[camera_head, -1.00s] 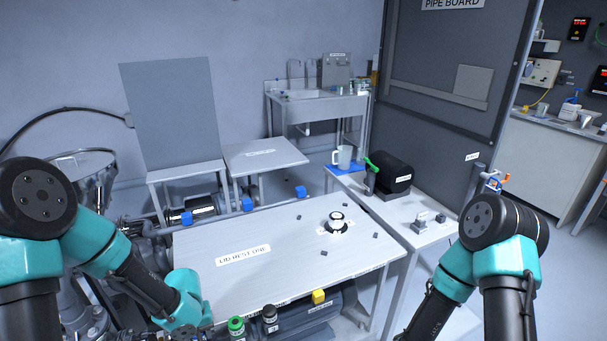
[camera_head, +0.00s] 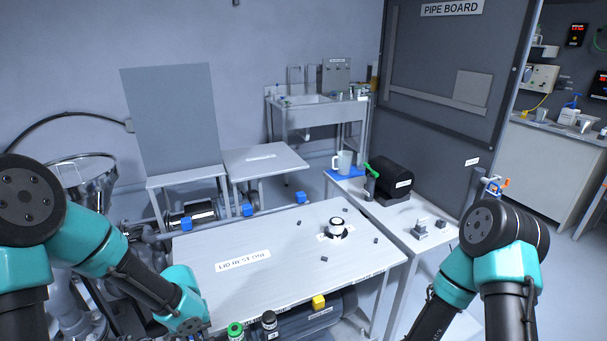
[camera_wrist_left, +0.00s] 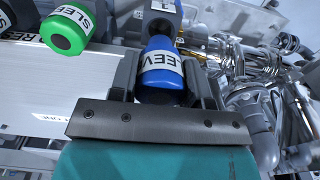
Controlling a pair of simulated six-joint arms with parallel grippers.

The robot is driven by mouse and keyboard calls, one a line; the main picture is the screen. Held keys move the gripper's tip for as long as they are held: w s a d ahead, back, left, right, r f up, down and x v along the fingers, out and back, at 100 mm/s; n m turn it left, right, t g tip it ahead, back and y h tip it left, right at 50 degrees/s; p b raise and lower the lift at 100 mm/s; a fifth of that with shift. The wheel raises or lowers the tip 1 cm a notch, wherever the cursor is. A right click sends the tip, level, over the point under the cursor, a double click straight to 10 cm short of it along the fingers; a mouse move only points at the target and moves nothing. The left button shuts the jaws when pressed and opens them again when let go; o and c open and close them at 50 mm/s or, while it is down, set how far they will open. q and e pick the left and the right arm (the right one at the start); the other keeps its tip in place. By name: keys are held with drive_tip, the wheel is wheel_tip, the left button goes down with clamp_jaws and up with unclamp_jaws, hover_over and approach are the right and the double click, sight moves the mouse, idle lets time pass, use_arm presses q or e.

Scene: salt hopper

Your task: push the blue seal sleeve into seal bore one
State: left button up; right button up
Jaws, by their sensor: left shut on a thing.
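The blue seal sleeve (camera_wrist_left: 161,67), with a white label, is between the two fingers of my left gripper (camera_wrist_left: 162,80) in the left wrist view. The gripper is shut on it. The sleeve's far end meets or overlaps a dark grey block (camera_wrist_left: 150,10) with a partly seen white label. I cannot tell whether the sleeve has entered a bore there. In the head view my left arm reaches down at the lower left; its gripper and the blue sleeve are not visible. My right arm is at the lower right, with its gripper out of frame.
A green sleeve (camera_wrist_left: 70,28) stands close left of the gripper, with a black one (camera_wrist_left: 8,22) beyond it. Shiny pipework (camera_wrist_left: 250,90) crowds the right side. The lid rest table (camera_head: 200,240) is mostly clear, with a round black-and-white part (camera_head: 338,228) on it.

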use_arm(q)
drive_tip(key=shift+r, duration=0.3)
idle(0.5)
